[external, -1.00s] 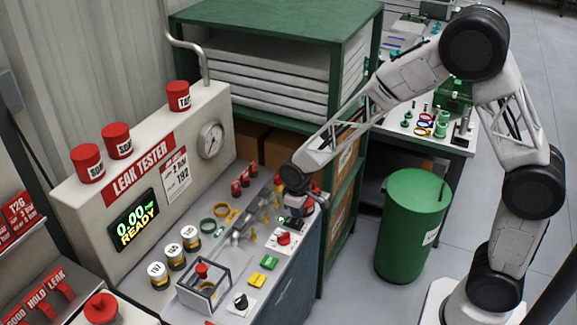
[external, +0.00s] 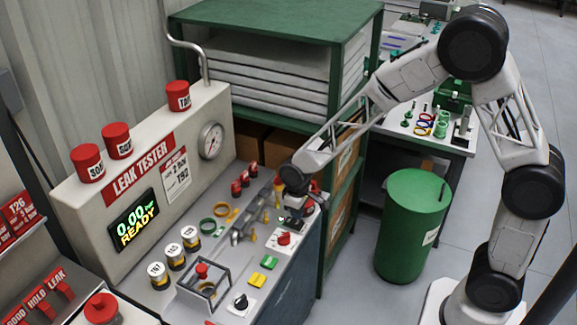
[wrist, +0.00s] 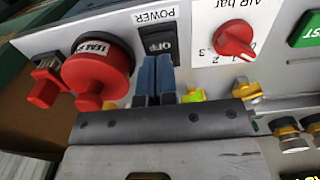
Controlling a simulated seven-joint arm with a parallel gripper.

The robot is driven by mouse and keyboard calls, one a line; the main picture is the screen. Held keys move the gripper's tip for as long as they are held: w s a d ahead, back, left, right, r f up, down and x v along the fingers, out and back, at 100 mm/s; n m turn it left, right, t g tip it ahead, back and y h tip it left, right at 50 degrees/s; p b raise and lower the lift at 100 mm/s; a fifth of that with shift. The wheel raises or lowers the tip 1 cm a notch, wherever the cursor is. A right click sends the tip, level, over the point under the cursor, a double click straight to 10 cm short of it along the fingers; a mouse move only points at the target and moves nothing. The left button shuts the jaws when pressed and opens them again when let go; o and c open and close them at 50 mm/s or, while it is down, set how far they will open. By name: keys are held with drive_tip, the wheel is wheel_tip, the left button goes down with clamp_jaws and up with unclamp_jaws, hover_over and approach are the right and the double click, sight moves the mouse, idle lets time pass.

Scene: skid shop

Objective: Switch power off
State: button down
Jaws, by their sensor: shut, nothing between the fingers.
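The black power rocker switch (wrist: 157,43) is on the light panel in the wrist view, upside down, with POWER printed beside it and OFF legible on its face. My gripper (wrist: 157,62) is shut and empty, its two blue fingers together. The fingertips are at the edge of the switch nearest me and overlap it in the picture; I cannot tell if they touch. In the external view my gripper (external: 297,214) is low over the right end of the leak tester bench and hides the switch. The tester display (external: 134,220) is lit with 0.00 READY.
A big red knob (wrist: 97,75) stands close to the switch on the left in the wrist view. A red air dial (wrist: 234,40) and a green button (wrist: 305,30) are on the right. Small brass fittings (wrist: 245,90) lie near the fingers. A green shelf (external: 270,20) stands behind the bench.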

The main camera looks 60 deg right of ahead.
sight(298, 222)
drive_tip(key=shift+f, duration=1.45)
idle(1.3)
drive_tip(key=shift+r, duration=0.15)
drive_tip(key=shift+r, duration=3.35)
